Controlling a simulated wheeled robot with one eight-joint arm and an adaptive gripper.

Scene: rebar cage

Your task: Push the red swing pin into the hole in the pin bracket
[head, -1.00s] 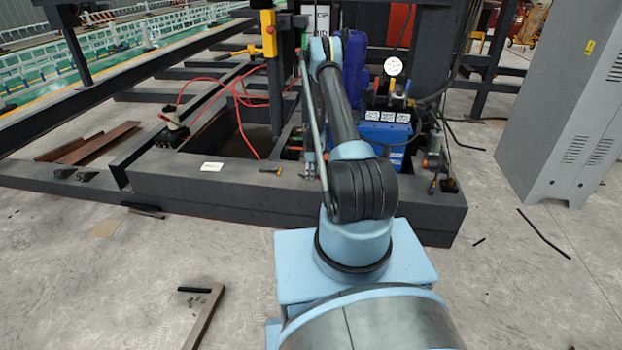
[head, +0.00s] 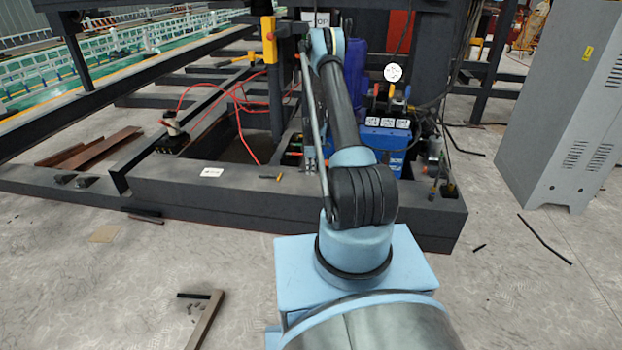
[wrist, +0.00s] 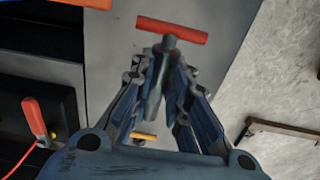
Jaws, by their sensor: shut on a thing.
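In the wrist view my gripper (wrist: 160,68) has its fingers closed around a dark grey rod. A red bar (wrist: 172,28) lies crosswise at the far end of this rod, just beyond the fingertips; it appears to be the red swing pin. I cannot tell whether bar and rod are one piece. The pin bracket and its hole cannot be made out. In the head view my gripper and the pin are hidden or too small to tell, behind my arm near the dark frame.
The dark steel frame (head: 230,205) runs across the head view. A grey cabinet (head: 555,110) stands at right. The floor before the frame is mostly clear.

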